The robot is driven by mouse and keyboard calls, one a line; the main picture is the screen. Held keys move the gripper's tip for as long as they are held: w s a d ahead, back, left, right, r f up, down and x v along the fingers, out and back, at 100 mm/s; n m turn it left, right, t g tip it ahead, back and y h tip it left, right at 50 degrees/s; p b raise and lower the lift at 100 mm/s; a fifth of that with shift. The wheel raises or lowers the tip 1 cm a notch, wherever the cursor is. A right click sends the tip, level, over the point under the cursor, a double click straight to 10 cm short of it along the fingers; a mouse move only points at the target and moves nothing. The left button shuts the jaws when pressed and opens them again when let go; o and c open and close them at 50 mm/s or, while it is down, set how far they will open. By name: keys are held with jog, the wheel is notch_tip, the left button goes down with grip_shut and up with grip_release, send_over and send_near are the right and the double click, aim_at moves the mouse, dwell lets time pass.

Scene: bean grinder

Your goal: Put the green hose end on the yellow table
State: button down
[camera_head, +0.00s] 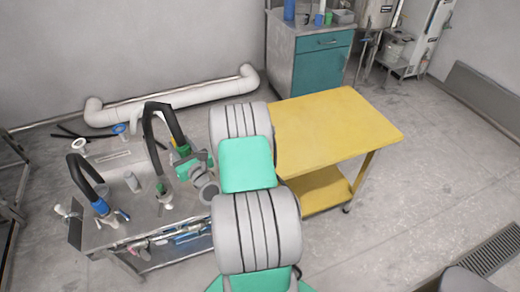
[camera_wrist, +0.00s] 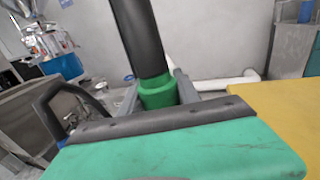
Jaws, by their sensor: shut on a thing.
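The green hose end (camera_wrist: 158,94) is a green collar on a thick black hose, seen in the wrist view between my gripper's (camera_wrist: 155,92) grey fingers, which are shut on it. In the head view the black hose (camera_head: 160,120) arches up from the grey metal bench and comes down to the green end (camera_head: 184,157). My gripper (camera_head: 189,160) is there, above the right side of the bench, partly hidden by my arm. The yellow table (camera_head: 330,130) stands to the right of my arm with a bare top; its edge also shows at the right of the wrist view (camera_wrist: 280,110).
A second black hose with a blue end (camera_head: 101,205) stands on the left of the bench (camera_head: 115,240). A white pipe (camera_head: 180,95) runs along the wall behind. A teal-fronted cabinet (camera_head: 322,70) stands behind the yellow table. Floor to the right is open.

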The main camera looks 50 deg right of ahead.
jog(key=shift+s+d+r+m+g+h+p, duration=0.6)
jog(key=shift+s+d+m+g+h+p, duration=0.75)
jog(key=shift+d, duration=2.65)
jog(key=shift+s+d+r+m+g+h+p, duration=0.8)
jog(key=shift+s+d+h, duration=1.05)
jog(key=shift+d, duration=2.15)
jog(key=shift+m+t, duration=0.25)
jog(key=shift+m, duration=0.1)
jog(key=s+d+f+b, duration=0.1)
jog(key=d+f+b, duration=0.3)
jog(key=b, duration=0.2)
jog(key=s+d+f+b, duration=0.1)
jog(key=d+f+b, duration=0.4)
jog(key=b, duration=0.2)
jog(key=s+d+f+b, duration=0.2)
jog(key=d+f+b, duration=0.2)
jog(key=b, duration=0.2)
jog(key=shift+s+d+f, duration=0.1)
jog(key=shift+d+f, duration=0.1)
jog(key=shift+f, duration=0.05)
jog(key=shift+r, duration=0.1)
